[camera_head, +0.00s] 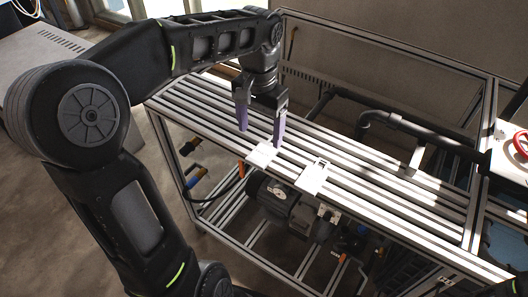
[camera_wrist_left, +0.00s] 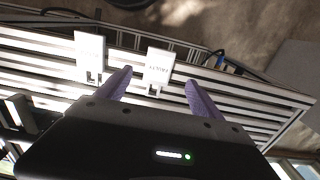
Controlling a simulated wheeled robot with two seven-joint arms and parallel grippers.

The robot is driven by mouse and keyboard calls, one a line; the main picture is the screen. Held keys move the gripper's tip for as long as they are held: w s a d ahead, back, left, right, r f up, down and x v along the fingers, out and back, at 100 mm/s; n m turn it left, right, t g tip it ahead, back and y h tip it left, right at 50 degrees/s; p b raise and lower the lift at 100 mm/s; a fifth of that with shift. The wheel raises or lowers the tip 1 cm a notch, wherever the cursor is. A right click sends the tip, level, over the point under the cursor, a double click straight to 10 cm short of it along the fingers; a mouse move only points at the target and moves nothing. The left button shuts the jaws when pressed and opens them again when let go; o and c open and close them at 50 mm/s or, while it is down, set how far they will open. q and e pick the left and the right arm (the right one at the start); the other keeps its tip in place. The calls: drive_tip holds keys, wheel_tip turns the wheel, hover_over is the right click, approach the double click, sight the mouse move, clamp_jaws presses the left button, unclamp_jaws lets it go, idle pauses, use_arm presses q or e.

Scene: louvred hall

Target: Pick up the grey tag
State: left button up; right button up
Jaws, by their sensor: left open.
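Two pale, flat tags lie on the slatted metal bench. One tag (camera_head: 262,154) is close by my left gripper (camera_head: 260,136); the other tag (camera_head: 313,177) lies to its right. Both look whitish in the strong light, so I cannot tell which is the grey one. In the left wrist view, the nearer tag (camera_wrist_left: 159,66) shows between and just beyond the open fingers of my left gripper (camera_wrist_left: 159,78). The other tag (camera_wrist_left: 90,55) is to the left, outside the fingers. Their small print is unreadable. My left gripper points down, empty. My right gripper is out of view.
The slatted bench top (camera_head: 385,190) has open gaps between its bars and is mostly bare to the right. A dark pipe (camera_head: 400,125) runs behind it. A motor-like unit (camera_head: 275,195) sits below the front edge. A red ring-shaped thing (camera_head: 521,143) is at far right.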

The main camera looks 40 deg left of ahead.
sight(260, 156)
use_arm(q)
drive_tip(key=shift+f, duration=0.95)
drive_tip(key=shift+f, duration=0.1)
drive_tip(key=f, duration=0.2)
drive_tip(key=f+p, duration=0.1)
drive_tip(key=f, duration=0.2)
drive_tip(key=shift+s+d, duration=0.1)
drive_tip(key=shift+s, duration=0.1)
drive_tip(key=shift+c, duration=0.4)
drive_tip(key=c, duration=1.3)
